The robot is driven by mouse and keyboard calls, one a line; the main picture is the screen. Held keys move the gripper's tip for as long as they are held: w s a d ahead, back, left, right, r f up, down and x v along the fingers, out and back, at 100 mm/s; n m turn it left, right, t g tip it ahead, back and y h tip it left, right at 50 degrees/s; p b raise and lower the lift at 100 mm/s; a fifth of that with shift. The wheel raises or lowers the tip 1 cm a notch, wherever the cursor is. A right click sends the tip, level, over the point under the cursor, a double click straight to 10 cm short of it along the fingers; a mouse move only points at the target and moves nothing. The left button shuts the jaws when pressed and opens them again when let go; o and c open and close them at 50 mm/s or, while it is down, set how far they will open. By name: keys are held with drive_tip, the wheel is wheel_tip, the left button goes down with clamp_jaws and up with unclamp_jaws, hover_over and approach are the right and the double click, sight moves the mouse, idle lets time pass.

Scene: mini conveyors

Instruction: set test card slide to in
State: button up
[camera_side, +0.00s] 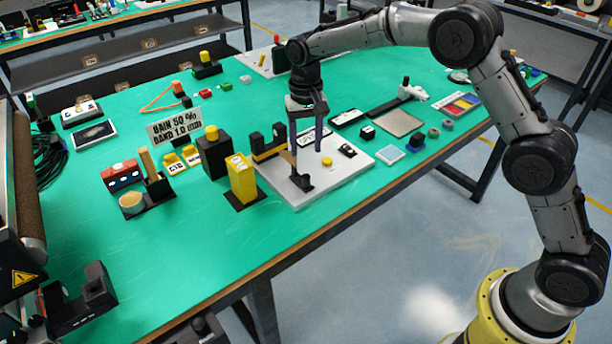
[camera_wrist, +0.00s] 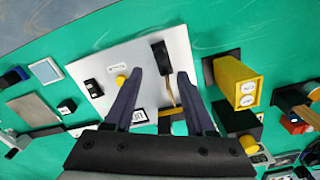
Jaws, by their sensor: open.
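A white panel (camera_side: 335,170) lies on the green bench and carries several small fittings. No readable label marks the test card slide. The likeliest part is a black block with a thin tan strip (camera_side: 302,181) near the panel's front edge; in the wrist view the black block (camera_wrist: 160,57) and strip show between my fingertips. My gripper (camera_side: 306,150) is open and empty, fingers pointing down over the panel. In the wrist view my gripper (camera_wrist: 160,75) has its fingers apart on either side of the block. I cannot tell the height gap or the slide's position.
A yellow button (camera_side: 327,161) and a black rocker switch (camera_side: 347,150) sit on the panel. A yellow labelled box (camera_side: 242,178) and a black box with a yellow top (camera_side: 212,155) stand to the left. A grey plate (camera_side: 398,123) lies to the right.

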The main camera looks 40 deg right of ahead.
sight(306, 176)
wheel_tip(306, 176, down, 10)
drive_tip(key=shift+f, duration=0.15)
idle(0.3)
clamp_jaws()
idle(1.3)
